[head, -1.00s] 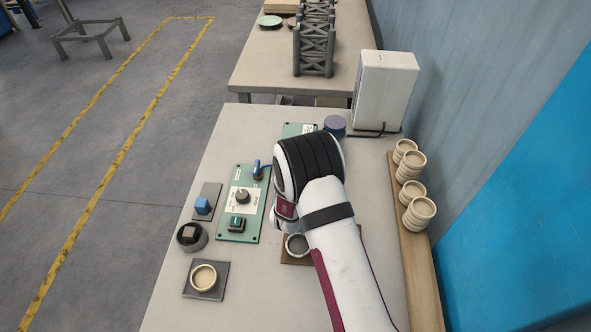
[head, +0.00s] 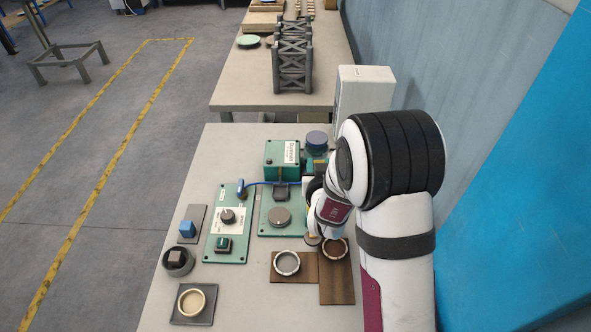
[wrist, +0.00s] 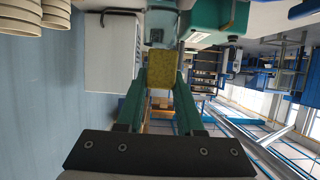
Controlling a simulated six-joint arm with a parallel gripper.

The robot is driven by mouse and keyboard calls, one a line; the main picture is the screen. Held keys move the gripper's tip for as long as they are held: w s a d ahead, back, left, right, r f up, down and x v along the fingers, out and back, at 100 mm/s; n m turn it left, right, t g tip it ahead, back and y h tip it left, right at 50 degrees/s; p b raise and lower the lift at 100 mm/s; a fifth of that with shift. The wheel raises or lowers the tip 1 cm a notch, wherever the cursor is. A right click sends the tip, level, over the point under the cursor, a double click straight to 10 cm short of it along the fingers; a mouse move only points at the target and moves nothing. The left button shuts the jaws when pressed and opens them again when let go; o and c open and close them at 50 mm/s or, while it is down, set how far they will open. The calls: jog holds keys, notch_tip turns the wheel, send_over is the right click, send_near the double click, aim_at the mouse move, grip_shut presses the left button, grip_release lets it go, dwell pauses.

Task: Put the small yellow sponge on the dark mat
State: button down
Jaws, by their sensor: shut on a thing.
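The small yellow sponge (wrist: 161,69) is between the two green fingertips of my gripper (wrist: 162,78) in the wrist view. My gripper is shut on it. In the head view my arm and wrist hide most of the gripper, and the sponge is not clear there. Several mats lie on the table: a dark grey one (head: 178,317) under a cream ring at the front left, another grey one (head: 196,212) under a blue block, and brown ones (head: 290,300) to the right under rings. I cannot tell which is the task's dark mat.
Green panels with a knob (head: 228,215) and a round grey disc (head: 280,217) fill the table's middle. A green box (head: 282,157) with a blue cable and a white box (head: 363,85) stand behind. A dark cup (head: 177,262) holds a brown block.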

jog(key=shift+s+d+r, duration=0.1)
jog(key=shift+d+r, duration=0.2)
jog(key=shift+d, duration=0.15)
jog(key=w+a+f+n+y, duration=0.2)
jog(key=w+a, duration=0.1)
jog(key=a, duration=1.3)
jog(key=n+y, duration=0.1)
send_over(195, 214)
jog(key=shift+g, duration=0.3)
notch_tip(195, 214, down, 9)
jog(key=shift+f, duration=0.8)
jog(key=shift+f, duration=0.5)
jog(key=shift+c, duration=0.3)
grip_release()
notch_tip(195, 214, up, 7)
